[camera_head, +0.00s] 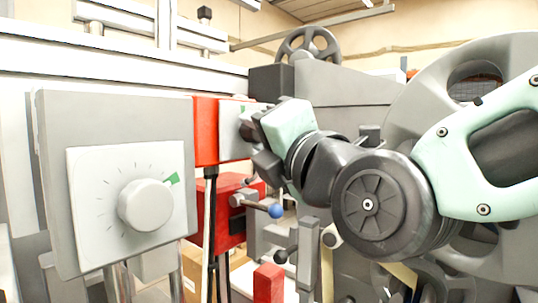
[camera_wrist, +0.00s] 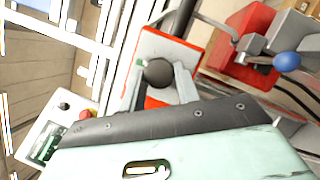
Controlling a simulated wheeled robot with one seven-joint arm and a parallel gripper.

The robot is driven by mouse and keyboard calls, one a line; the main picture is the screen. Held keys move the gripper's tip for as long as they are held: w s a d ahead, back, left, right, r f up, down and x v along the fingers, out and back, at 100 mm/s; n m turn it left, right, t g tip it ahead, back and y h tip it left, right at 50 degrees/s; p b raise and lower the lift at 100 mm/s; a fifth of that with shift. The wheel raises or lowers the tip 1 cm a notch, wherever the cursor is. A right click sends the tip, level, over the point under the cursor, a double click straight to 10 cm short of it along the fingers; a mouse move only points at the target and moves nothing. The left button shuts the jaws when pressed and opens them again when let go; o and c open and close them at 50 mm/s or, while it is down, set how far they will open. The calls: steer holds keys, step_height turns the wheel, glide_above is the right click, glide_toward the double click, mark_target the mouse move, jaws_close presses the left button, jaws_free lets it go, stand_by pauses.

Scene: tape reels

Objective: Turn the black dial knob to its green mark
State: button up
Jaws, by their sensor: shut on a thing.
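The black dial knob (camera_wrist: 160,72) is on a pale panel (camera_wrist: 152,47) fixed to a red box, in the middle of the wrist view. A small green mark (camera_wrist: 140,63) shows beside the knob on its left. My gripper (camera_wrist: 161,84) is shut on the knob, with one grey finger on each side of it. In the head view my gripper (camera_head: 247,130) reaches from the right to the pale panel (camera_head: 230,145) on the red box (camera_head: 206,130). There the knob is mostly hidden by the fingers, and any pointer on it is too small to tell.
A grey box with a larger white dial (camera_head: 146,205) and its own green mark stands at the left. A lever with a blue ball (camera_head: 276,211) juts out below my gripper. Large grey reels (camera_head: 470,75) fill the right side, behind my arm.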

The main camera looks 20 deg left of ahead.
steer(key=shift+n+y+b, duration=0.4)
steer(key=shift+n+b, duration=0.1)
steer(key=shift+n, duration=0.1)
steer(key=o, duration=1)
steer(key=shift+f, duration=0.1)
steer(key=b+v, duration=0.2)
steer(key=v, duration=1)
